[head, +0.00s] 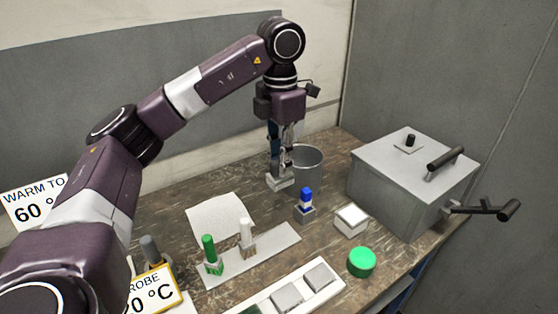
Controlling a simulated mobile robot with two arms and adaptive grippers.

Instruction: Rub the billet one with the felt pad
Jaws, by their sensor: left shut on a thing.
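My left gripper (281,168) points down at the back of the table, beside a grey metal cup. It is shut on a small pale block (280,184), whose lower part shows below the fingertips. I cannot tell whether this block is the felt pad or whether it touches the table. Square grey pieces (318,277) that look like billets sit in a white tray (270,299) at the front, partly cut off by the frame. Which one is billet one cannot be read. My right gripper is out of view.
The cup (307,166) stands just right of the gripper. A blue-topped piece (305,202), a white box (350,220) and a green disc (362,262) stand nearer. Green (209,252) and white (246,235) pegs stand on a pale strip. A grey lidded box (410,180) fills the right.

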